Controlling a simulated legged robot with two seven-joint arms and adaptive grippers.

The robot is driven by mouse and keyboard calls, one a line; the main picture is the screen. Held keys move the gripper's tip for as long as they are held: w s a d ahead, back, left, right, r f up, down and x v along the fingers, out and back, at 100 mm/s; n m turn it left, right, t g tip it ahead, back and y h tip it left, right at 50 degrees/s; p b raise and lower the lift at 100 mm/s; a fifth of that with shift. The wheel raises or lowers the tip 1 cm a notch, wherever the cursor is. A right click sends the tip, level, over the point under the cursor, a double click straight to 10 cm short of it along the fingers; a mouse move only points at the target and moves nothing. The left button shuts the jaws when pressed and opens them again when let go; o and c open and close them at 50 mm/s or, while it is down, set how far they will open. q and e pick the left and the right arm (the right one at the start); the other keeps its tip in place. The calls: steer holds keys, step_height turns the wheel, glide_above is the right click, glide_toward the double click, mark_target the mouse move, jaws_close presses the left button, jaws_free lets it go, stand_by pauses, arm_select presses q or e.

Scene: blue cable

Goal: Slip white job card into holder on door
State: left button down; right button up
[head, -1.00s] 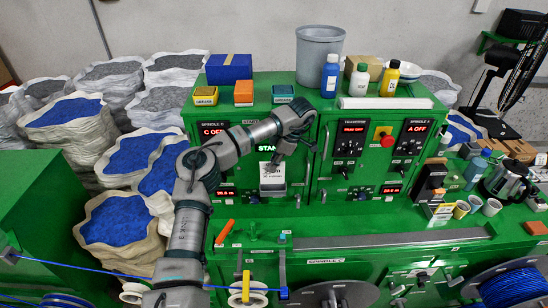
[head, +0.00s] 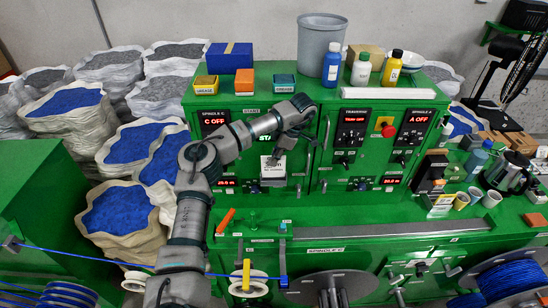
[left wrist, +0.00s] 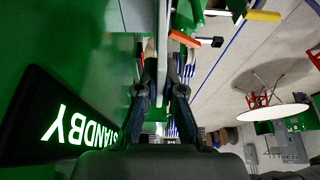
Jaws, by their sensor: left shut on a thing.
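My left gripper (head: 278,155) is at the front of the green cabinet door, shut on the white job card (head: 272,168). The card hangs below the fingertips, with printed text facing out. In the left wrist view, the two dark fingers (left wrist: 164,90) close on a thin edge-on sheet. The holder (head: 273,183) shows as a greyish patch at the card's lower part. I cannot tell whether the card's lower edge is inside it or in front of it. My right gripper is not in view.
The lit STANDBY sign (left wrist: 75,128) is close beside the gripper in the left wrist view. Door handles and knobs stick out nearby. A green ledge (head: 370,215) runs below. Bottles and a grey bin (head: 320,50) stand on top of the cabinet.

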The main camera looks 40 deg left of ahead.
arm_select(q)
steer(key=shift+f, duration=1.3)
steer(key=shift+f, duration=0.35)
stand_by(0.4)
steer(key=c, duration=1.2)
jaws_free()
steer(key=shift+c, duration=0.2)
steer(key=shift+r, duration=0.3)
step_height(320, 180, up, 9)
steer(key=shift+r, duration=0.1)
steer(key=shift+w, duration=0.1)
steer(key=shift+a, duration=0.1)
